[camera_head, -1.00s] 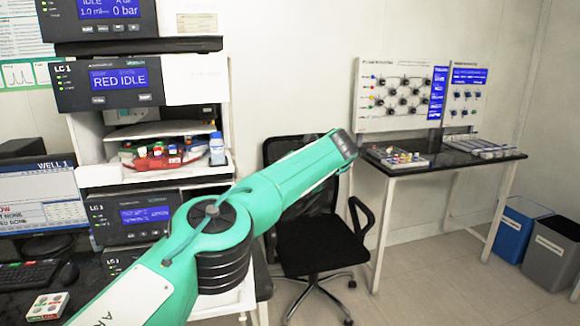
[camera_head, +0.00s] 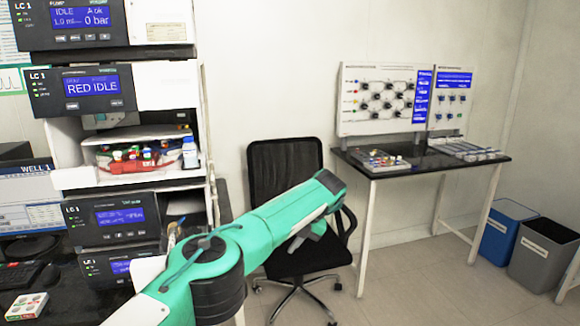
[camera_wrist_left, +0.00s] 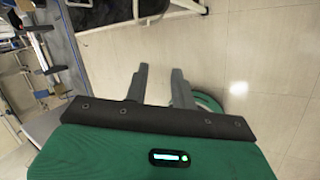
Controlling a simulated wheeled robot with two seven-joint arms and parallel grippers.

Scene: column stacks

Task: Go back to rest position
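My left arm (camera_head: 275,222) in green comes in from the lower left of the head view and reaches across in front of the office chair. My left gripper (camera_head: 300,238) shows as a small grey part hanging below the arm's end, its fingers hard to make out there. In the left wrist view, the left gripper (camera_wrist_left: 160,78) has its two grey fingers apart, with only pale floor between them. It holds nothing. My right gripper is in neither view.
A black office chair (camera_head: 282,160) stands behind the arm. An instrument stack (camera_head: 88,88) with a shelf of bottles (camera_head: 145,155) is at the left. A narrow table (camera_head: 425,162) with panels stands at the right. Blue (camera_head: 502,232) and grey bins (camera_head: 545,254) are on the floor. Floor between is clear.

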